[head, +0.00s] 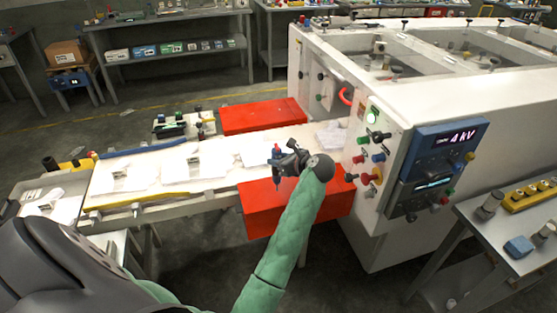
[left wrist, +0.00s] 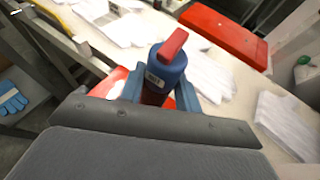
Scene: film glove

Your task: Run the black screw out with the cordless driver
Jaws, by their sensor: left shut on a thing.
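My left gripper (head: 282,160) reaches over the conveyor near the red cover in the head view. It is shut on the cordless driver (head: 276,176), which shows only as a small blue and red piece there. In the left wrist view the driver (left wrist: 165,68) is a blue body with a red top and a pale label, standing between the gripper's blue-grey fingers. Its lower end is hidden by the gripper. I cannot pick out the black screw in either view. My right gripper is not in view.
A pale conveyor (head: 150,165) carries white film gloves or sheets (head: 205,163). Red covers (head: 262,115) flank it before the white machine (head: 350,215), which has a blue control panel (head: 437,165). A grey side table (head: 510,235) stands at right. Open floor lies behind the conveyor.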

